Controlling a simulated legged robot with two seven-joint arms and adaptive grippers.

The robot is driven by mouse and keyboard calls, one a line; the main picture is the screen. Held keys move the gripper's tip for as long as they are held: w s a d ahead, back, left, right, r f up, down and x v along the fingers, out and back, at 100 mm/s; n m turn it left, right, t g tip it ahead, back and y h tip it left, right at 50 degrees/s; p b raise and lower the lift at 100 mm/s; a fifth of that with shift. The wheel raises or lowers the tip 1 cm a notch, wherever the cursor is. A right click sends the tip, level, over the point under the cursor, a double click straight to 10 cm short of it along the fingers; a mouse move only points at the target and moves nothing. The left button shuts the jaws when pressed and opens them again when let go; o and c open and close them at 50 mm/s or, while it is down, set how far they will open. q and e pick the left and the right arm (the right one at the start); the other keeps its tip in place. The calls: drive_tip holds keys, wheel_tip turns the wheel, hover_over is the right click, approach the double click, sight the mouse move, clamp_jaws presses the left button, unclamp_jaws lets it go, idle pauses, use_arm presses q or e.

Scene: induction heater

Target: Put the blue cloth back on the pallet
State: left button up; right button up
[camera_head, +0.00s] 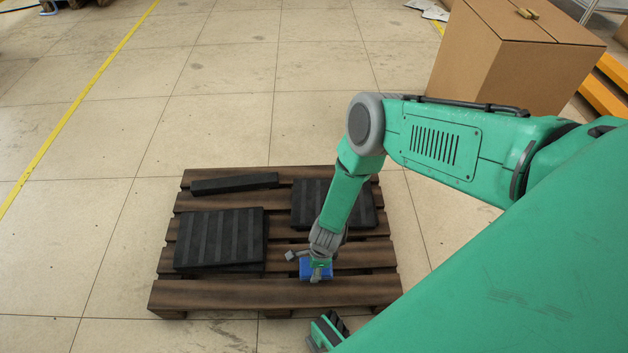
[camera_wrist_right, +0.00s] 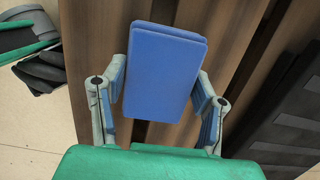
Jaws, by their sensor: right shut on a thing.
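The blue cloth (camera_head: 322,273) looks like a flat folded block and shows between the fingers of my right gripper (camera_head: 305,265). In the right wrist view the cloth (camera_wrist_right: 162,70) fills the space between the two grey fingers, which press on its left and right sides. The gripper is shut on it. The wooden pallet (camera_head: 230,293) lies on the floor, and the cloth is over its front boards. I cannot tell whether the cloth touches the boards. My left gripper is not in view.
A black ribbed pad (camera_head: 220,238) lies on the pallet's left, another (camera_head: 360,207) at its back right, partly behind my arm. A black bar (camera_head: 235,183) lies along the back. A cardboard box (camera_head: 510,60) stands back right. The floor left of the pallet is clear.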

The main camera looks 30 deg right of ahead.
drive_tip(key=shift+d+f, duration=0.15)
drive_tip(key=shift+f, duration=0.4)
drive_tip(key=shift+r, duration=0.1)
drive_tip(key=shift+c, duration=0.5)
drive_tip(key=shift+a, duration=0.3)
drive_tip(key=o, duration=1.1)
drive_tip(key=shift+d, duration=0.2)
wheel_tip(320, 180, up, 12)
drive_tip(key=d+p, duration=0.1)
drive_tip(key=p, duration=0.5)
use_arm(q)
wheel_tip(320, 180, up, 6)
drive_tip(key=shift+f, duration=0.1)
use_arm(e)
drive_tip(key=s+d+r+n, duration=0.1)
drive_tip(key=s+r+n, duration=0.4)
drive_tip(key=n, duration=0.3)
drive_tip(key=s+d+r+n+h, duration=0.1)
drive_tip(key=s+r+n, duration=0.5)
drive_tip(key=r+n, duration=0.2)
drive_tip(key=s+d+r+n, duration=0.1)
drive_tip(key=s+r+n, duration=0.5)
drive_tip(key=n, duration=0.3)
drive_tip(key=shift+d+r, duration=0.3)
drive_tip(key=shift+r, duration=0.35)
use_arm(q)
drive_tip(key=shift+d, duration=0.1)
